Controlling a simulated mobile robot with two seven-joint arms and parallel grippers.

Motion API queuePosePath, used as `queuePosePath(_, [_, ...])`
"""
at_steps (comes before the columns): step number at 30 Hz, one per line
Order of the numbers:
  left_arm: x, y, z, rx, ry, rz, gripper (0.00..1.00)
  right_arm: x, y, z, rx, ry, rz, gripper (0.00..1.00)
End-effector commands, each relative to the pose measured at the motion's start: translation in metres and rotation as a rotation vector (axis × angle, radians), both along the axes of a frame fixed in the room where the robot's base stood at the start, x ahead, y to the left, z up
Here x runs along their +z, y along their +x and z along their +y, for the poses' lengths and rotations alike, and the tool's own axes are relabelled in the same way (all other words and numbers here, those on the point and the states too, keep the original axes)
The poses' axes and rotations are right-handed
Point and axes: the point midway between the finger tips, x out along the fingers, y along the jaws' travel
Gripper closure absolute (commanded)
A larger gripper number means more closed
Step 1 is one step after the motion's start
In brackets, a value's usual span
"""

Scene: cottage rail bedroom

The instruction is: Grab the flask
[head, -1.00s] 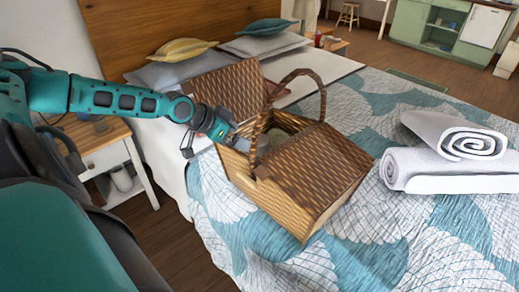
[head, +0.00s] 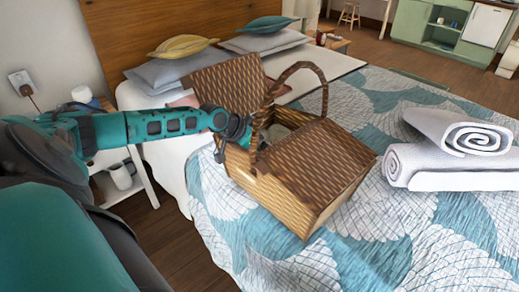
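The wicker picnic basket (head: 290,185) stands on the bed with its left lid raised and its right lid down. No flask can be clearly made out; a small pale shape shows inside the open part of the basket, too small to identify. My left gripper (head: 245,138) is at the basket's open left side, behind the near end of the handle. Its fingertips are largely hidden by the handle and rim, so its opening and any contact cannot be judged. My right gripper is not in view.
The basket's arched handle (head: 325,85) rises beside my gripper. Rolled white towels (head: 450,165) lie on the bed to the right. Pillows (head: 170,72) lie behind, by the headboard. A nightstand at left holds a white mug (head: 122,176) on its shelf.

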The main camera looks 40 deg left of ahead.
Motion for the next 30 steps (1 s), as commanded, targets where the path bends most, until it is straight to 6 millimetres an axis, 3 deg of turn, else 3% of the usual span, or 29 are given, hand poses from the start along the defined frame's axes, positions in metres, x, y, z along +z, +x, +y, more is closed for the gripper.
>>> queuePosePath(8, [-0.0010,0.0017,-0.0001,0.001,0.001,0.000,0.07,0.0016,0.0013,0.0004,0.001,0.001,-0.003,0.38])
queuePosePath(30, [-0.0008,0.0015,0.0000,0.001,0.000,-0.001,0.78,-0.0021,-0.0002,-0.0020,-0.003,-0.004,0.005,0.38])
